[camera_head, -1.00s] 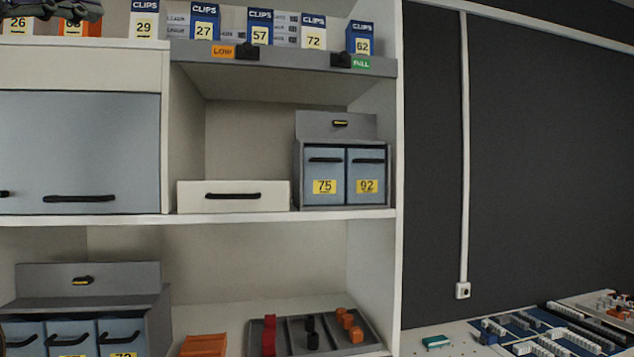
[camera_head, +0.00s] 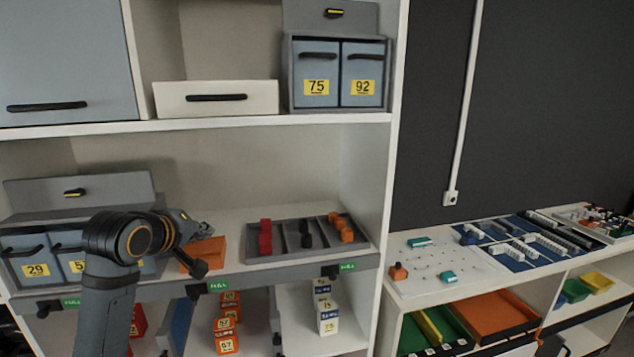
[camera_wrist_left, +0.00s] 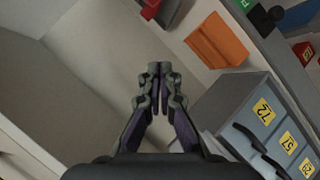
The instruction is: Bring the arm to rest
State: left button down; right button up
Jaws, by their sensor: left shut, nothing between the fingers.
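My left arm rises from the bottom left in the head view, in front of the shelf unit. Its gripper (camera_head: 200,229) is partly hidden behind the wrist, near an orange block-like bin (camera_head: 206,255) on the middle shelf. In the left wrist view my left gripper (camera_wrist_left: 158,68) is shut, its fingertips together with nothing between them. The orange bin (camera_wrist_left: 216,42) shows there to the upper right, apart from the fingers. My right gripper is not in view.
A grey drawer unit (camera_head: 95,188) stands on the shelf at left, partly behind my arm; it shows at right in the wrist view (camera_wrist_left: 228,98). A grey tray (camera_head: 290,251) holds red, black and orange pieces. A side table (camera_head: 425,273) carries flat kits.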

pick_arm(q)
jog(key=s+f+m+g, duration=0.1)
jog(key=s+f+m, duration=0.15)
jog(key=f, duration=0.55)
jog(key=s+f+m+g, duration=0.1)
jog(key=s+f+g, duration=0.1)
jog(key=s+f, duration=0.35)
jog(key=s+f+m+g+y, duration=0.2)
jog(key=s+f+m+g, duration=0.45)
jog(key=s+f, duration=1.7)
notch_tip(320, 180, down, 27)
jog(key=s+a, duration=0.2)
jog(key=s, duration=0.1)
jog(key=s+a+f+g, duration=0.1)
jog(key=s+f, duration=1.3)
jog(key=s, duration=0.3)
jog(key=shift+s+a+f+g, duration=0.2)
jog(key=shift+s+f+g, duration=0.15)
